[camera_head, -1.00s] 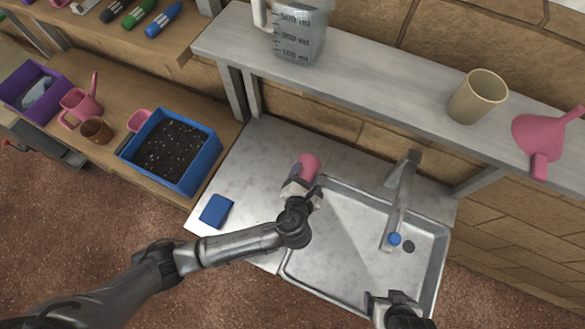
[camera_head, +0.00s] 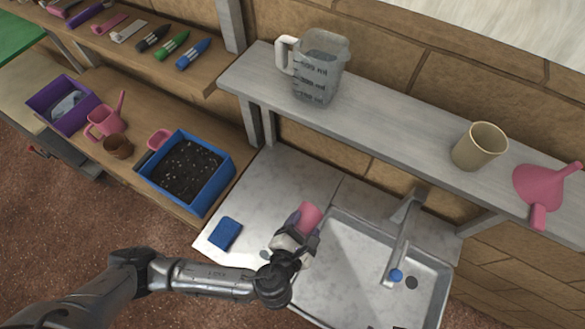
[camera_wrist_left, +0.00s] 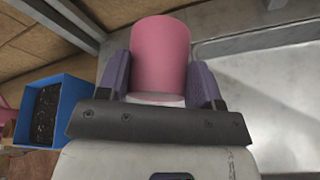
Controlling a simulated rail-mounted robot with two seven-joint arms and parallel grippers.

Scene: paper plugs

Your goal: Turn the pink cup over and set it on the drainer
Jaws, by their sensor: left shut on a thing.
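The pink cup (camera_head: 309,216) is held by my left gripper (camera_head: 296,232), near the sink's back left corner. In the left wrist view the cup (camera_wrist_left: 160,55) sits between the two purple-grey fingers (camera_wrist_left: 160,85), which press on its sides. I cannot tell which end is its mouth, or whether it touches the surface below. A flat pale grey board (camera_head: 285,185) lies left of the basin; I make out no separate drainer rack. Only a dark sliver of my right gripper (camera_head: 385,327) shows at the bottom edge of the head view.
The sink basin (camera_head: 350,275) has a tap (camera_head: 400,235) at its back right. A blue sponge (camera_head: 226,233) lies on the board. The shelf above (camera_head: 400,135) holds a measuring jug (camera_head: 318,70), a beige cup (camera_head: 480,147) and a pink funnel (camera_head: 545,187). A blue soil box (camera_head: 212,188) stands left.

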